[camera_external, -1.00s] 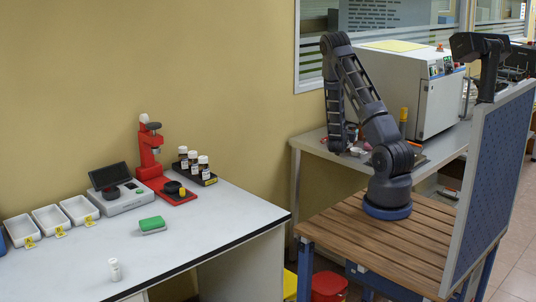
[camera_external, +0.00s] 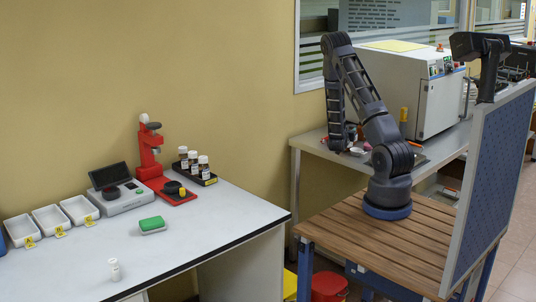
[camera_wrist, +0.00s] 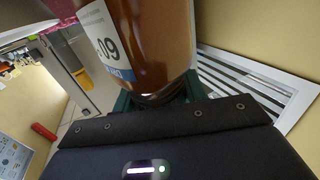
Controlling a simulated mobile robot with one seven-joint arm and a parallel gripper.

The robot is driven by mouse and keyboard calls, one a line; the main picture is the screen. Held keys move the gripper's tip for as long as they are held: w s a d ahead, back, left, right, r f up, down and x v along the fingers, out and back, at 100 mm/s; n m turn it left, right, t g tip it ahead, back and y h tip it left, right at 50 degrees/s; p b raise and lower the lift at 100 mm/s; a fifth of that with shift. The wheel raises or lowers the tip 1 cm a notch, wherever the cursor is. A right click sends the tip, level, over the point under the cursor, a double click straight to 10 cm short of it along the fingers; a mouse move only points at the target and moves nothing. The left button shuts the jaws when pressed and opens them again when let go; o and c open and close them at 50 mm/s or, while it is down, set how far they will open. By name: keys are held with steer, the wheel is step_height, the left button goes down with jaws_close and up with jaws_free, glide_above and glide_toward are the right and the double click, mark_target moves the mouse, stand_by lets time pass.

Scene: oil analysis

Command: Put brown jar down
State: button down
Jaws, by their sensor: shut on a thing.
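The brown jar (camera_wrist: 155,40) fills the upper middle of the wrist view. It is amber-brown with a white and blue label showing "09", and its top edge is cut off. My gripper (camera_wrist: 158,95) is shut on it at its near end, where dark green finger parts show on both sides. In the external view my gripper (camera_external: 338,144) hangs low over the bench beside the white machine. The jar cannot be made out there, and its contact with any surface cannot be told.
A grey bench (camera_external: 440,150) holds a white machine (camera_external: 410,88) and small items near my gripper. A wall and window stand close behind. The white table (camera_external: 210,225) at left holds a row of small brown bottles (camera_external: 194,166), a red stand (camera_external: 150,150) and white trays (camera_external: 50,219).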

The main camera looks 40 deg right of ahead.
step_height(320, 180, up, 20)
steer(key=shift+f, duration=0.15)
stand_by(0.4)
